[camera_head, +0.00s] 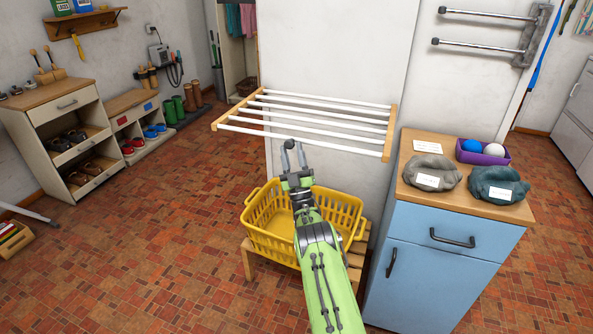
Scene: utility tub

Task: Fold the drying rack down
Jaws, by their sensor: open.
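The drying rack (318,113) sticks out roughly level from the white wall, with several white rods between two wooden side rails. Its right wooden rail (390,133) is near the blue cabinet. I see nothing held between the fingers.
A yellow basket (262,243) on a low wooden stand (356,258) is under the rack, behind my arm. A blue cabinet (425,281) stands at right, with grey and teal cloth bundles and a purple box (483,158) on top. The left floor is largely clear.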

